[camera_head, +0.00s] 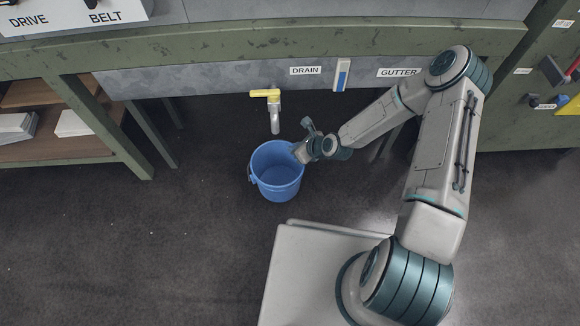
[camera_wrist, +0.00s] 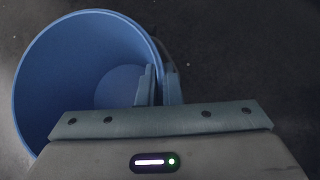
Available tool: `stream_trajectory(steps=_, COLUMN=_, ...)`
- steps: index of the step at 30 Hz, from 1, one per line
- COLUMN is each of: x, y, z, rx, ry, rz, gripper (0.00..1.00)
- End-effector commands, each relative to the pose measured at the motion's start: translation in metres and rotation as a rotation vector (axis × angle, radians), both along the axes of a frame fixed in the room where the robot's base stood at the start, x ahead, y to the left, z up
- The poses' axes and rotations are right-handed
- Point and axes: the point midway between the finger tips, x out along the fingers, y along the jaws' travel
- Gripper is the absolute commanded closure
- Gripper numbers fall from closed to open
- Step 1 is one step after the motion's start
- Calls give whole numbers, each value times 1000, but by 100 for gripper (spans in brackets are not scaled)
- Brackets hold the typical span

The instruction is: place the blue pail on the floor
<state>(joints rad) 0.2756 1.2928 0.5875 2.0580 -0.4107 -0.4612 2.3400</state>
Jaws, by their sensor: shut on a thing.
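The blue pail (camera_head: 277,184) is in the middle of the head view, below the yellow-handled tap. Its open top faces up, and its inside looks empty. My gripper (camera_head: 297,152) is at the pail's right rim, shut on the rim. In the wrist view the pail (camera_wrist: 60,85) fills the left side, and the fingers of my gripper (camera_wrist: 158,88) straddle its wall. I cannot tell from these views whether the pail's base touches the floor.
A tap with a yellow handle (camera_head: 265,93) hangs under the green bench (camera_head: 200,50), labelled DRAIN and GUTTER. A shelf (camera_head: 60,150) with white stacks stands at the left. Dark floor (camera_head: 150,240) is clear to the left of the pail.

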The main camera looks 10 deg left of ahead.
Motion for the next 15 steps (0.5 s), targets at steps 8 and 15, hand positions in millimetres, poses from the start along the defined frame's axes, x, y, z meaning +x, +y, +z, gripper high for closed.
stream_trajectory(steps=8, x=0, y=0, z=-38, rx=0, ry=-1, rz=-1, gripper=100)
stream_trajectory(steps=15, x=1, y=1, z=-73, rx=0, ry=-2, rz=0, gripper=100)
